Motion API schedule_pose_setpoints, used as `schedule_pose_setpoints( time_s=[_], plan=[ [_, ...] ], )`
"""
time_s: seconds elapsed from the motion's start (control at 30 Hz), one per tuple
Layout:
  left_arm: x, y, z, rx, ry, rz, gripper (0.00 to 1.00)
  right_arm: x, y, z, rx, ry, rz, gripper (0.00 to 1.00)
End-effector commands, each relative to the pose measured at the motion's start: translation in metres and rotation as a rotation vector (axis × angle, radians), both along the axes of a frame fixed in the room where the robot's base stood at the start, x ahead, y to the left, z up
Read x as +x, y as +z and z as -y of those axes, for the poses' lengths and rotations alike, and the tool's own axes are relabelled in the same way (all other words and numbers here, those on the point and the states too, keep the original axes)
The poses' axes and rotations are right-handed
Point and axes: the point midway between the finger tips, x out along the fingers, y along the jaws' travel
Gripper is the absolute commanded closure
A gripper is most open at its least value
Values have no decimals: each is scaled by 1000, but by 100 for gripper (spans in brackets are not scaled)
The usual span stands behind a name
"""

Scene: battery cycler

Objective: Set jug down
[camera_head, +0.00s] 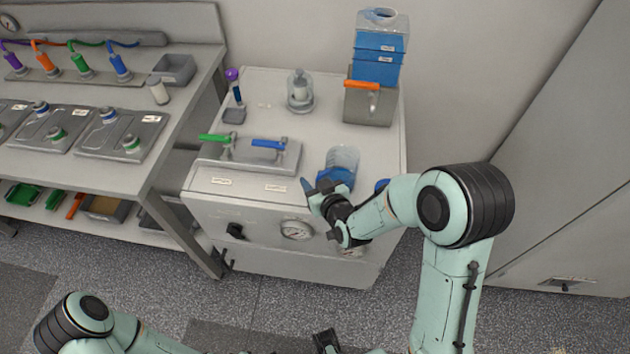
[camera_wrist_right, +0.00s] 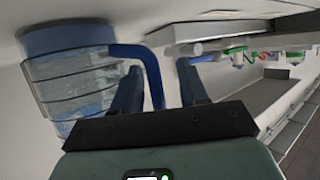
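The jug (camera_head: 343,160) is clear with a blue lower part and stands upright on the white cabinet top, near its front edge. In the right wrist view the jug (camera_wrist_right: 75,85) is at the left, with its blue base against the white surface. My right gripper (camera_head: 316,188) is at the front of the jug. In the wrist view its fingers (camera_wrist_right: 158,66) are apart, with the blue handle (camera_wrist_right: 152,72) between them and a visible gap on the right side. A dark part at the bottom middle of the head view may be my left gripper (camera_head: 326,342); its fingers are unclear.
Behind stands a grey holder (camera_head: 368,110) with a blue container (camera_head: 378,66). A glass vessel (camera_head: 299,90) and a purple-topped tool (camera_head: 235,88) are on the cabinet. A valve block (camera_head: 250,155) with green and blue handles lies left of the jug. A bench (camera_head: 125,170) is further left.

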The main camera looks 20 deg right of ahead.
Motion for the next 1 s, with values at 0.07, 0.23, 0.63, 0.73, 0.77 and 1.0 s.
schedule_pose_setpoints(
  time_s=[0.07, 0.23, 0.63, 0.73, 0.77, 1.0],
  plan=[
    [0, 0, 0, 0, 0, 0, 57, 0, 0, 0, 0, 0, 0, 57],
    [1, 2, 0, 0, 0, 1, 57, 0, 2, 0, 0, 0, 0, 57],
    [-1, -3, 0, 0, 0, 0, 57, -60, 27, 2, 1, -4, 5, 57],
    [-2, -23, 0, 2, 3, 10, 57, -62, 24, 5, -7, -16, 5, 57],
    [-1, -28, 0, 2, 4, 13, 57, -63, 25, 5, -10, -19, 4, 57],
    [4, -62, -1, 9, 12, 42, 57, -76, 30, 5, -6, -16, 3, 57]
  ],
)
